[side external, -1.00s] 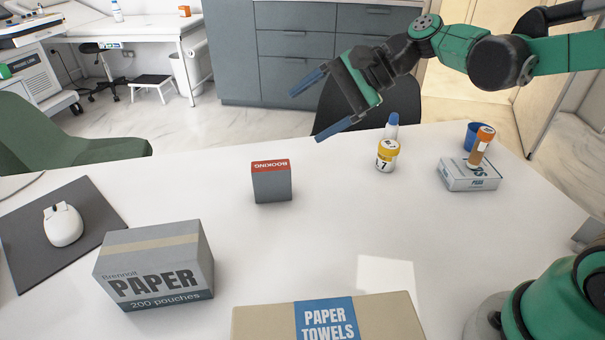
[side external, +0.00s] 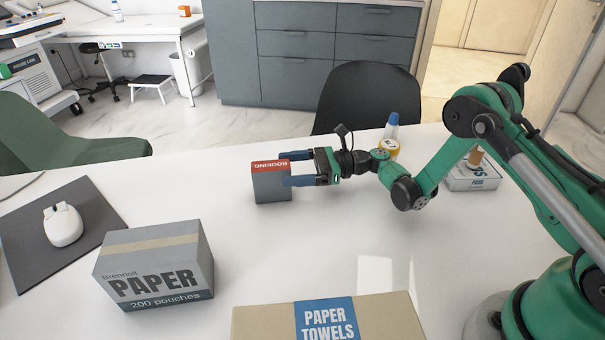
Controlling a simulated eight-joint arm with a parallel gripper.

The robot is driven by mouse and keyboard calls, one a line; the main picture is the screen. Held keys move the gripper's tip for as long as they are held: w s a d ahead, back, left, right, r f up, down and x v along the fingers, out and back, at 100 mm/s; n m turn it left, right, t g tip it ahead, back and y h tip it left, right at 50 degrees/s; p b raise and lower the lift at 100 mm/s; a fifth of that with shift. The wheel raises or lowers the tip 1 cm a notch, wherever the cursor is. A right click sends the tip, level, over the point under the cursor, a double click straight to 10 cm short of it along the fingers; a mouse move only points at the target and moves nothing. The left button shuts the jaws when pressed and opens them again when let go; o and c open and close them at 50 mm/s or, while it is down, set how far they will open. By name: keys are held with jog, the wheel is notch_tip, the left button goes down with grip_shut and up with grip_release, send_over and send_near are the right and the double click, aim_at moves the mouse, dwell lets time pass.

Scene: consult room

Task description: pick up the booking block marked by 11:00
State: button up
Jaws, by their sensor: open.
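The booking block (side external: 271,184) is a small grey upright block with a red top band reading "BOOKING". It stands on the white table left of my gripper; I cannot make out an "11:00" mark on it. My gripper (side external: 287,170) is open and level, pointing left, with its blue fingers at the right side of the block. The near finger overlaps the block's right edge in the picture, and the far finger is partly behind the block's top. I cannot tell whether either finger touches it.
A grey paper pouch box (side external: 155,268) and a paper towels box (side external: 380,318) stand at the front. A mouse (side external: 63,225) lies on a dark mat at left. A yellow-capped jar (side external: 386,147), partly hidden, a blue-capped bottle (side external: 391,127) and a white box (side external: 474,180) are near my arm.

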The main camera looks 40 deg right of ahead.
aim_at(267, 170)
jog(key=shift+x, duration=2.4)
grip_shut()
